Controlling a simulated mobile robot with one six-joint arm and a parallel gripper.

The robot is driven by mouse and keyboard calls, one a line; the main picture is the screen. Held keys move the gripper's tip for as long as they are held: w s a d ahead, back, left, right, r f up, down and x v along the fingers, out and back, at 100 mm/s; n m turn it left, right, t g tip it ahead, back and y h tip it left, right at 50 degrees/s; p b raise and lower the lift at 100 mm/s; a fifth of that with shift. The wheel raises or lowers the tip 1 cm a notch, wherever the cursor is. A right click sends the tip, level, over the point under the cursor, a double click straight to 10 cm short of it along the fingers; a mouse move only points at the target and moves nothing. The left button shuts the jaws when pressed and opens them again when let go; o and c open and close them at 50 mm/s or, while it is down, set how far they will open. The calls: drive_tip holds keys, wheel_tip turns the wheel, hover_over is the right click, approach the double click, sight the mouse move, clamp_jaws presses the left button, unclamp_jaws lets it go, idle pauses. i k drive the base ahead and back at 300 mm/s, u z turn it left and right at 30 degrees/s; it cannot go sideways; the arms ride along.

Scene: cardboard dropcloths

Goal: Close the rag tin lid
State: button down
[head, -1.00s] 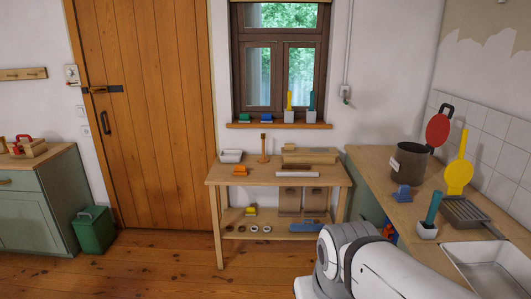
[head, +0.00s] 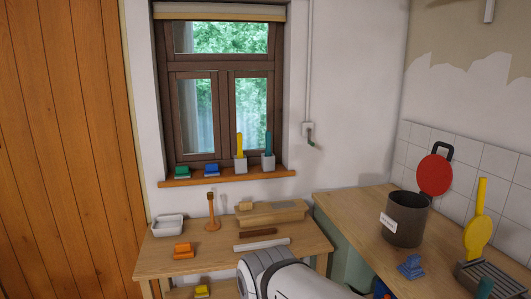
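The rag tin (head: 405,222) is a dark grey cylinder with a small white label, standing on the wooden counter at the right in the head view. Its red round lid (head: 434,175) with a black handle is open and stands tilted up behind the tin's right rim. The tin's mouth is uncovered; its inside is too dark to make out. The hinge is too small to tell. Part of my white arm shows at the bottom middle, but my gripper is outside the view.
A wooden table (head: 215,262) with several tools stands left of the counter, under the window.

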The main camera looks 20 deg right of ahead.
sight(434, 174)
drive_tip(key=i, duration=2.15)
drive_tip(key=z, duration=3.4)
drive_tip(key=i, duration=1)
drive_tip(key=u, duration=0.05)
